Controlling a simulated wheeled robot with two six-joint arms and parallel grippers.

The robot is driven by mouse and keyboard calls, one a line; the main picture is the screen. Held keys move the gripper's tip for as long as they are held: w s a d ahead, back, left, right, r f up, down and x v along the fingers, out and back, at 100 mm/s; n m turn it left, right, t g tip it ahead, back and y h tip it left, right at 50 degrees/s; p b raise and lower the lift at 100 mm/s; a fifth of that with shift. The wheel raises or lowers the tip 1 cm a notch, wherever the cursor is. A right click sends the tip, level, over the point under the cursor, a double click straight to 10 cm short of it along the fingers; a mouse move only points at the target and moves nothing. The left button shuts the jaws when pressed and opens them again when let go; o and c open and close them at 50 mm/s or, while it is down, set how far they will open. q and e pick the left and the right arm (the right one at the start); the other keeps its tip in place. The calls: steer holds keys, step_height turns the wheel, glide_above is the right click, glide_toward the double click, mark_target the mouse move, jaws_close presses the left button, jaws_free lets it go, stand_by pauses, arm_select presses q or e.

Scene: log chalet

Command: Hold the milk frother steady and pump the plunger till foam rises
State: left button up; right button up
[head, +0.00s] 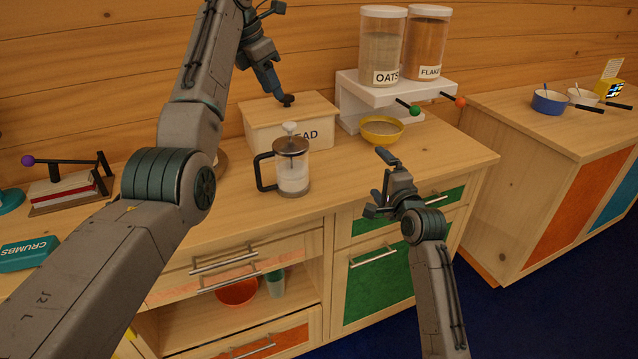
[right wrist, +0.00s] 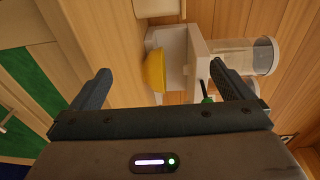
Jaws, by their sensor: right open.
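The milk frother (head: 291,163) stands upright on the wooden counter. It is a glass jug with a brown lid, a dark handle on its left and white milk in its lower part. Its white plunger knob (head: 290,128) sits just above the lid. My left gripper (head: 270,82) is above and behind the frother, close to the bread box lid and apart from the frother; its jaw opening is unclear. My right gripper (head: 374,182) is open and empty, to the right of the frother near the counter's front edge. Its spread fingers also show in the right wrist view (right wrist: 160,70).
The bread box (head: 262,133) stands behind the frother. A yellow bowl (head: 381,138) sits under the white cereal dispenser stand (head: 352,94), which the right wrist view also shows (right wrist: 196,45). A lever press (head: 65,190) is at the left.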

steer(key=a+m+y, duration=0.3)
steer(key=a+m, duration=0.4)
steer(key=a, duration=0.1)
steer(key=m+g+y, duration=0.2)
steer(key=m+y, duration=0.1)
steer(key=m, duration=0.3)
glide_toward(292, 163)
steer(key=w+f, duration=0.1)
steer(key=w, duration=0.1)
steer(key=w+d+f, duration=0.1)
steer(key=f, duration=0.1)
steer(key=shift+w, duration=0.4)
steer(key=shift+w+a, duration=0.4)
steer(key=shift+a, duration=0.1)
steer(key=x, duration=0.9)
steer(key=shift+w+a+r, duration=0.1)
steer(key=shift+w+a, duration=0.1)
steer(key=shift+w, duration=0.05)
